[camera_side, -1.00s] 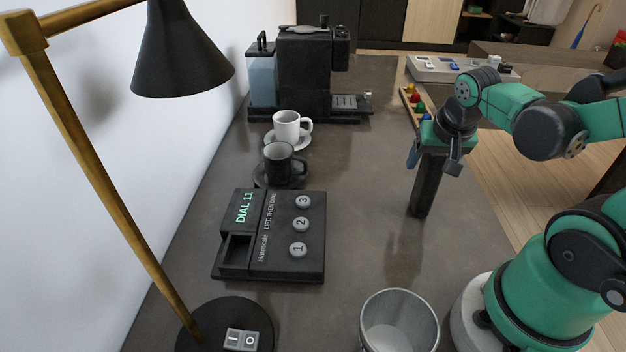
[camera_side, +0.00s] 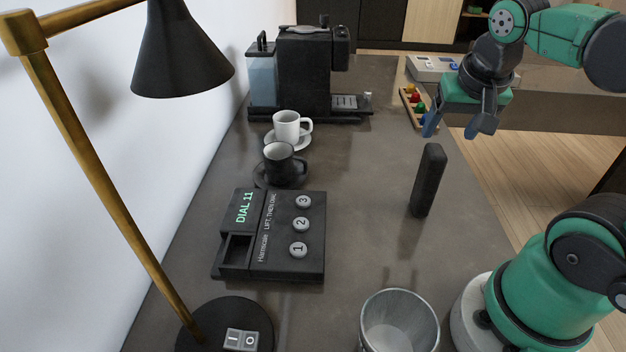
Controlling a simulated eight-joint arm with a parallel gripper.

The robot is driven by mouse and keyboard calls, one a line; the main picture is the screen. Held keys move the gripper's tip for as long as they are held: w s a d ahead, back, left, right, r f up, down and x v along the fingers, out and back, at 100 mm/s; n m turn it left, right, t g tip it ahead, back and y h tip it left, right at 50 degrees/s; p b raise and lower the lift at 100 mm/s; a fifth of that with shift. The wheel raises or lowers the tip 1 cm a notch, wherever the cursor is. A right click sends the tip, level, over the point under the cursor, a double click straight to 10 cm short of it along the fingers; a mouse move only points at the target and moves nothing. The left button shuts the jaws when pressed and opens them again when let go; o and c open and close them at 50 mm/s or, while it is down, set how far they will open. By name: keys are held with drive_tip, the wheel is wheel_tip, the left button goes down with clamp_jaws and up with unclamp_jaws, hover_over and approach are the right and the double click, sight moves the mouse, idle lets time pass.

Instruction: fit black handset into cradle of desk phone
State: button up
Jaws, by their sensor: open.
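The black handset (camera_side: 427,181) stands upright on the dark counter, right of the middle, with nothing holding it. The desk phone (camera_side: 287,243) lies at left of centre. Its top face has buttons 1, 2 and 3 and a lit "DIAL 11" display. The phone's cradle (camera_side: 237,249) is an empty recess along its left side. My gripper (camera_side: 456,134) is open and empty, above and slightly right of the handset's top end, apart from it.
A black cup (camera_side: 279,161) on a saucer stands just behind the phone, with a white cup (camera_side: 287,126) behind it. A coffee machine (camera_side: 304,72) is at the back. A bin (camera_side: 399,322) and lamp base (camera_side: 225,328) are in front. Counter between phone and handset is clear.

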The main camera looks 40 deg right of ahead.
drive_tip(key=w+a+f+n+t+y, duration=0.1)
drive_tip(key=w+a+n+t+y, duration=0.1)
drive_tip(key=w+a+n, duration=0.2)
drive_tip(key=shift+w+a+n+t, duration=0.3)
drive_tip(key=shift+w+a+n, duration=0.1)
drive_tip(key=shift+a+n, duration=0.7)
drive_tip(key=o, duration=0.5)
drive_tip(key=a+n, duration=0.1)
drive_tip(key=w+a+f+n+t, duration=0.1)
drive_tip(key=a+f+y, duration=0.1)
drive_tip(key=shift+w+a+n, duration=0.15)
drive_tip(key=shift+w+n, duration=0.1)
drive_tip(key=shift+n, duration=0.15)
